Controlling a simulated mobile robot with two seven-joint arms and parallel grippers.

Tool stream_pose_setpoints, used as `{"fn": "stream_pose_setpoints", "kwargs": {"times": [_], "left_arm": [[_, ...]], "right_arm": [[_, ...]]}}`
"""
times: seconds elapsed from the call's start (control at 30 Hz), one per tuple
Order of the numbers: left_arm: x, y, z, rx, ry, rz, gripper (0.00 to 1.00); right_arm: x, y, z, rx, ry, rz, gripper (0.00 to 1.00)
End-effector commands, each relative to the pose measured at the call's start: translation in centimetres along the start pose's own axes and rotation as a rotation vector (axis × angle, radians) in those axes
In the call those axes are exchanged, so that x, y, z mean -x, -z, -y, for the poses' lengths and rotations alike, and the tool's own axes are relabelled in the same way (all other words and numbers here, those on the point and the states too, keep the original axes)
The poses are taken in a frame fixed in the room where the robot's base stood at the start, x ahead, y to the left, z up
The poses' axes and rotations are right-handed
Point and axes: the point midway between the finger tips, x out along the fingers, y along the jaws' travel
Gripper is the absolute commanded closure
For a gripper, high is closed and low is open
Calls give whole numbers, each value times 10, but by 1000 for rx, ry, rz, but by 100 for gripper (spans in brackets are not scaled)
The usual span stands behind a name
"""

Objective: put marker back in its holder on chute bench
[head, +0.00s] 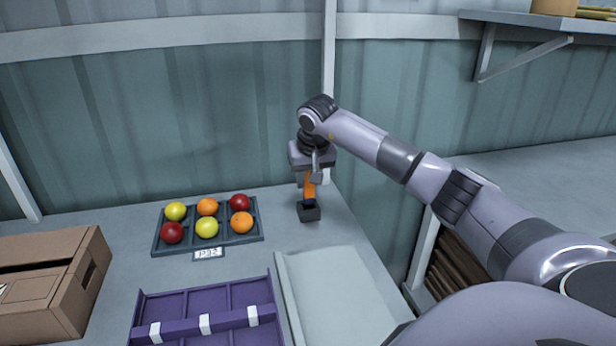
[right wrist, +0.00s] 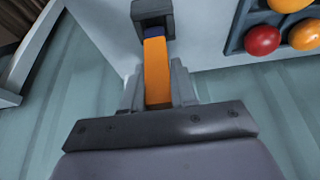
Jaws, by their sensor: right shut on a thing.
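The marker (head: 310,187) is orange with a dark blue lower end. My right gripper (head: 311,174) is shut on it and holds it about upright at the back right of the bench. The holder (head: 309,213) is a small dark grey block on the bench, directly under the marker. In the right wrist view the marker (right wrist: 156,70) runs from between my fingers (right wrist: 157,92) to the holder (right wrist: 153,14). Its dark blue end meets the holder's opening; how deep it sits, I cannot tell. My left gripper is not in view.
A purple divided crate (head: 170,305), a pale chute tray (head: 287,290) and a cardboard box (head: 75,300) stand nearer. The wall (head: 200,110) is close behind.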

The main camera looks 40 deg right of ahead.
Motion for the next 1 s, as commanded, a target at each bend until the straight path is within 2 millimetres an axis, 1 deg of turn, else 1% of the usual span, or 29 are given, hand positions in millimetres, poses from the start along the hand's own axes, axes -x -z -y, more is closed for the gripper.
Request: {"fn": "stream_pose_setpoints", "kwargs": {"times": [0.47,1.0], "left_arm": [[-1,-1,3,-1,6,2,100],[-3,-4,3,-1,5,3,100]], "right_arm": [[-1,0,0,0,0,0,100],[-10,-4,0,0,0,0,100]]}}
